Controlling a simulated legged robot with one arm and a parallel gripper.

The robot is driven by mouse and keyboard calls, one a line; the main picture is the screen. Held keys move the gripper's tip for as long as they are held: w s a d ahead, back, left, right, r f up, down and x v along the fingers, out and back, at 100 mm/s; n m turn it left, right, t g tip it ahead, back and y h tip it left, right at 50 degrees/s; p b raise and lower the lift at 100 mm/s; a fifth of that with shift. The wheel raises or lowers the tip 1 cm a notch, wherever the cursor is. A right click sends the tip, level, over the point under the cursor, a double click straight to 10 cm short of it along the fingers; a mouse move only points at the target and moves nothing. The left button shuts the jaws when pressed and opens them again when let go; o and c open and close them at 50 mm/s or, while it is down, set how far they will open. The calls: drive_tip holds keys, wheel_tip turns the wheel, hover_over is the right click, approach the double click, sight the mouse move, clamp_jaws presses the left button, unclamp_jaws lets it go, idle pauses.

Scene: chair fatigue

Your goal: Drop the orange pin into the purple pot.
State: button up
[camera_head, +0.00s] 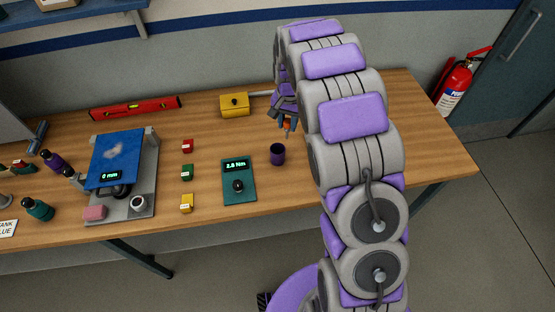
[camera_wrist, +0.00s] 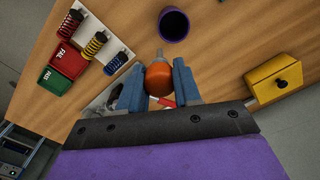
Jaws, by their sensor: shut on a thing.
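The purple pot (camera_head: 277,154) stands on the wooden table, below and a little left of my gripper in the head view. It also shows at the top of the wrist view (camera_wrist: 173,25), with its open mouth visible. My gripper (camera_head: 286,122) is above the table, small and partly hidden by my arm in the head view. In the wrist view, my gripper (camera_wrist: 157,84) is shut on the orange pin (camera_wrist: 158,77), with a finger on each side of its rounded orange body. A thin grey tip of the pin points toward the pot.
A yellow box with a black knob (camera_head: 234,104) lies behind the pot. A teal meter (camera_head: 239,181) and small red, green and yellow blocks lie to the left. A blue-topped stand (camera_head: 117,158) is farther left. A red level (camera_head: 135,108) lies at the back.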

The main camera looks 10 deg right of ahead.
drive_tip(key=shift+a+f, duration=0.25)
drive_tip(key=shift+f, duration=0.4)
wheel_tip(320, 180, down, 4)
drive_tip(key=shift+f+b, duration=0.2)
drive_tip(key=shift+b, duration=0.7)
drive_tip(key=o, duration=1.1)
drive_tip(key=shift+a, duration=0.85)
drive_tip(key=shift+c, duration=0.2)
wheel_tip(320, 180, up, 17)
drive_tip(key=p, duration=0.1)
drive_tip(key=shift+r, duration=0.15)
